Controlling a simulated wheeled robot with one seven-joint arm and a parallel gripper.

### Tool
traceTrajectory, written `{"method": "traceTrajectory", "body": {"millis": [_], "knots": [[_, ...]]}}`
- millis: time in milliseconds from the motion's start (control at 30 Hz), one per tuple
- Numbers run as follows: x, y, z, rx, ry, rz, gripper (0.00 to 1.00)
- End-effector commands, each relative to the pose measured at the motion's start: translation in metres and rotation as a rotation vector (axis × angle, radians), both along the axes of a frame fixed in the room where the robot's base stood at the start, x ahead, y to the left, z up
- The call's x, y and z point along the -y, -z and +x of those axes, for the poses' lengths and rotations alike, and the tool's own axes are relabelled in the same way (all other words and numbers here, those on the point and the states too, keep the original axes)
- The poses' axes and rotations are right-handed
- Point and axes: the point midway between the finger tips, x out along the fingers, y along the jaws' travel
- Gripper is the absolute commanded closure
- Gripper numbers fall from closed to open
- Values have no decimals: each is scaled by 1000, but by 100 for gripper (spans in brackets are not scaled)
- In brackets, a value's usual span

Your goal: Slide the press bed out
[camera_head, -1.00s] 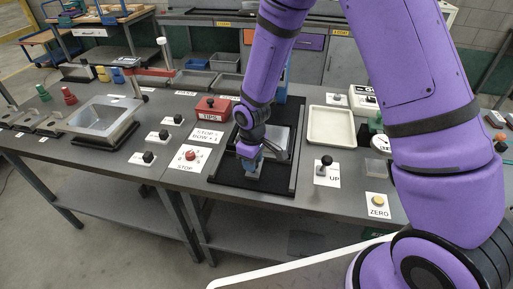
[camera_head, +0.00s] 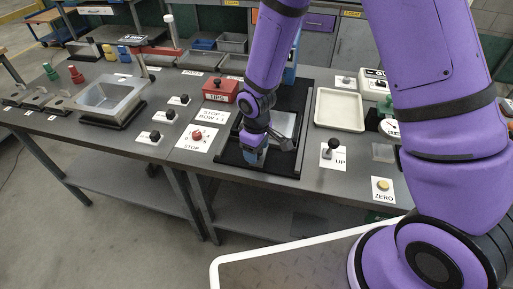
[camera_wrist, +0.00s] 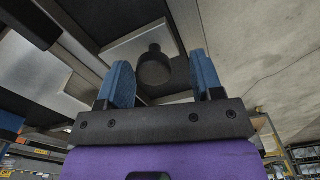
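The press bed (camera_head: 284,124) is a grey metal plate in a dark frame, lying on a black base on the bench. My arm hides part of it. My gripper (camera_head: 254,160) is low at its front left side, fingers pointing down. In the wrist view my gripper (camera_wrist: 161,75) has its two blue fingers apart. A dark round knob (camera_wrist: 154,70) shows between them, with a visible gap on the right side. I cannot tell whether the left finger touches it. A light metal plate (camera_wrist: 125,50) shows beyond the knob.
A red box (camera_head: 223,90) and a STOP panel (camera_head: 196,136) lie left of the base. A cream tray (camera_head: 339,110), an UP lever (camera_head: 332,150) and a yellow ZERO button (camera_head: 383,184) are to the right. Open floor lies at the front left.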

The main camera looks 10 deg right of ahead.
Motion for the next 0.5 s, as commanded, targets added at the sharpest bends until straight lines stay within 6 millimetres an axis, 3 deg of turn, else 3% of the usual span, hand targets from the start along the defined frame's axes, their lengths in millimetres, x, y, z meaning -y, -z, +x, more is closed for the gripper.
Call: {"method": "traceTrajectory", "body": {"millis": [267,500], "knots": [[0,-11,2,5,1,3,40],[0,-50,2,6,2,3,40]]}}
